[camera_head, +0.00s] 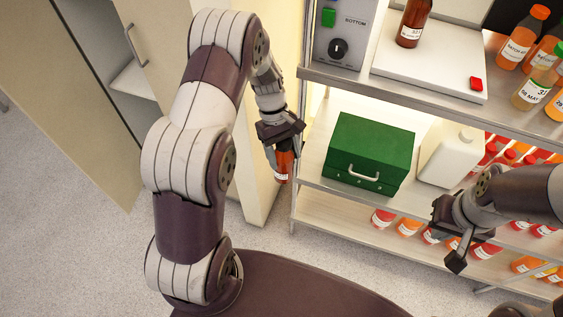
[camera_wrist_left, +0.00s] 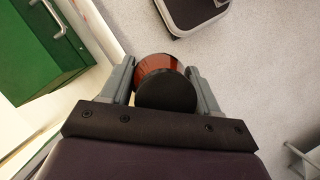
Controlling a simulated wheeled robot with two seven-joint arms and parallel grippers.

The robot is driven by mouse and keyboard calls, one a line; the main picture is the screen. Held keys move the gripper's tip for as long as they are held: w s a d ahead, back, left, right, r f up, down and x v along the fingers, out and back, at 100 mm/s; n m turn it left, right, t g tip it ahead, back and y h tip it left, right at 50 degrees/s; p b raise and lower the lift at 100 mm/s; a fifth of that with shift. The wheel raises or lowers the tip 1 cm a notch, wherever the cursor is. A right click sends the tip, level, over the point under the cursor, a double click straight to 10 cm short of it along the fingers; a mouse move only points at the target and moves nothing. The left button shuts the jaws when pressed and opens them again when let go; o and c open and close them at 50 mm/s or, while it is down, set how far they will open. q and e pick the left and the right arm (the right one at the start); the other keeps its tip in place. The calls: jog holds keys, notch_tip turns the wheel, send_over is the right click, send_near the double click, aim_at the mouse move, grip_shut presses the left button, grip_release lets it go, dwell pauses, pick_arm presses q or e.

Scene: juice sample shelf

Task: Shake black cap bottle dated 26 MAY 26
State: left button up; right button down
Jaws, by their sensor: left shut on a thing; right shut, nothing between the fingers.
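My left gripper (camera_head: 280,133) is shut on a brown bottle (camera_head: 283,165) with a white label, held in the air left of the shelf rack. In the left wrist view the bottle's round black cap (camera_wrist_left: 166,92) faces the camera, with the brown body (camera_wrist_left: 157,64) beyond it, between the two fingers (camera_wrist_left: 163,85). The date on its label cannot be read. My right gripper (camera_head: 449,238) is shut and empty in front of the lower shelves at the right.
The metal shelf rack (camera_head: 400,92) holds a white scale-like plate (camera_head: 425,72) with a brown bottle (camera_head: 415,22), several orange bottles (camera_head: 519,38), a green box (camera_head: 368,150) and a white jug (camera_head: 450,155). A cream cabinet (camera_head: 75,100) stands at the left. Open floor lies below.

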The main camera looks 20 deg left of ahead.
pick_arm(q)
jog(key=w, duration=0.5)
jog(key=s, duration=0.6)
jog(key=shift+s+r, duration=0.25)
jog(key=shift+s, duration=0.05)
jog(key=shift+w, duration=0.2)
jog(key=d, duration=0.7)
jog(key=a, duration=0.4)
jog(key=shift+a, duration=0.6)
jog(key=d, duration=0.5)
jog(key=shift+d, duration=0.25)
jog(key=a, duration=0.7)
jog(key=shift+a, duration=0.25)
jog(key=shift+c, duration=0.6)
jog(key=shift+d, duration=0.1)
